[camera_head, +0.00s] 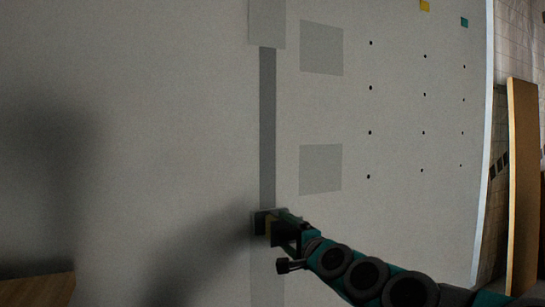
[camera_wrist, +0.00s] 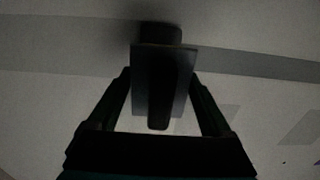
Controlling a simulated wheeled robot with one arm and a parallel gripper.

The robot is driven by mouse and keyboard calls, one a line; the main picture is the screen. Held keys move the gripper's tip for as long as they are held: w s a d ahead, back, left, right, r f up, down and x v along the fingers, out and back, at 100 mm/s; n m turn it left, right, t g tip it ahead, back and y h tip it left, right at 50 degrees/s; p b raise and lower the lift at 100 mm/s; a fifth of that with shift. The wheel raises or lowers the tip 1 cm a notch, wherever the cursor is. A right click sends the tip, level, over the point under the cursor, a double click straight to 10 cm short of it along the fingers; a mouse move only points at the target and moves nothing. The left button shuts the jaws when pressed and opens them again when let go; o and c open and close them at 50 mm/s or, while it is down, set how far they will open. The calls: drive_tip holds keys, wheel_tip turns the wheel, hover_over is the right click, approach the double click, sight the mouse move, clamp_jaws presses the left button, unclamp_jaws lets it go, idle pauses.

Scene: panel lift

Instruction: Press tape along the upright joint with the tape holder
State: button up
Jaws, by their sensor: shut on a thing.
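The upright joint runs down the pale wall panel (camera_head: 180,90) as a vertical line. A darker grey strip (camera_head: 268,130) lies along it from near the top down to my gripper, with a paler grey band (camera_head: 267,22) above and below it. My gripper (camera_head: 275,226) is at the lower end of the dark strip, shut on the tape holder (camera_head: 262,223). In the wrist view the holder (camera_wrist: 163,85) is a dark plate and handle between my two fingers, at the strip (camera_wrist: 235,55). Whether it touches the wall is hard to tell in the shadow.
Two grey square patches (camera_head: 321,48) (camera_head: 320,168) and rows of dark dots are right of the joint. A yellow tag (camera_head: 424,5) and a teal tag (camera_head: 464,22) are at the top. A wooden board (camera_head: 523,185) stands at right. A brown wooden surface (camera_head: 38,290) is at lower left.

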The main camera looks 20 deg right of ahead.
drive_tip(key=shift+w, duration=0.75)
idle(1.4)
wheel_tip(320, 180, up, 6)
drive_tip(key=p, duration=0.4)
drive_tip(key=shift+s+r, duration=0.1)
drive_tip(key=shift+r, duration=0.15)
drive_tip(key=shift+r+p, duration=4.75)
drive_tip(key=shift+r, duration=1.6)
